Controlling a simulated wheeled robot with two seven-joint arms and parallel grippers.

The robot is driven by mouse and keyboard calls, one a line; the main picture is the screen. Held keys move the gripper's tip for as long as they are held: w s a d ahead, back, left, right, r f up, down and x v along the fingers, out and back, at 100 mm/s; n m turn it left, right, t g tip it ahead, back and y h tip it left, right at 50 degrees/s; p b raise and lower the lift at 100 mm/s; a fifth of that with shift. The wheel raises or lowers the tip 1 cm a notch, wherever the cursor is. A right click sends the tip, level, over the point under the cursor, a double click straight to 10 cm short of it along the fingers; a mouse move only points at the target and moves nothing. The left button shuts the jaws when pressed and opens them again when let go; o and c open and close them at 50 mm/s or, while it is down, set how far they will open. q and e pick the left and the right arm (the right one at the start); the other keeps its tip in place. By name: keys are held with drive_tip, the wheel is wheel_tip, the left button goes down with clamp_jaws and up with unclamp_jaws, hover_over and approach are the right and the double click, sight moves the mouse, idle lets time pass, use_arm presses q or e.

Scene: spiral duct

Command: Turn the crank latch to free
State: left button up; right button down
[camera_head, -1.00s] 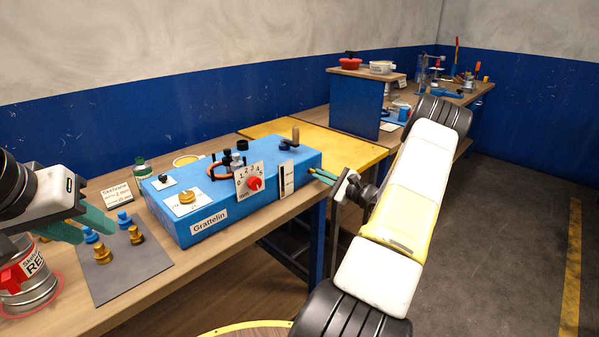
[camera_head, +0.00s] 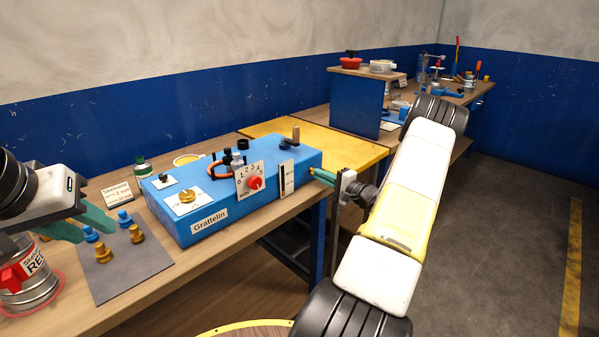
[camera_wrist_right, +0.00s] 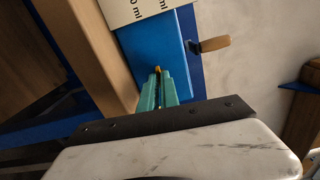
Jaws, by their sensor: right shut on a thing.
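The blue Grattelin box (camera_head: 235,205) stands on the wooden bench. A crank with a wooden handle (camera_head: 296,133) stands up at its right end and also shows in the right wrist view (camera_wrist_right: 210,45). My right gripper (camera_head: 318,173) is at the box's right end face, its green fingers (camera_wrist_right: 158,85) shut on a small yellow piece (camera_wrist_right: 157,69) there. The fingers hide most of this piece, so I cannot tell whether it is the crank latch. My left gripper (camera_head: 98,226) is open and empty above the grey mat, left of the box.
The grey mat (camera_head: 120,275) holds blue and brass fittings (camera_head: 136,234). A red-labelled can (camera_head: 30,280) stands at the lower left. A dial card with a red knob (camera_head: 255,183) is on the box front. A yellow tabletop (camera_head: 350,150) lies behind the box. Floor at right is clear.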

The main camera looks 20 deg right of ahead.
idle(0.3)
drive_tip(key=c, duration=1.6)
unclamp_jaws()
drive_tip(key=v, duration=0.7)
drive_tip(key=shift+s, duration=0.35)
drive_tip(key=shift+d, duration=0.1)
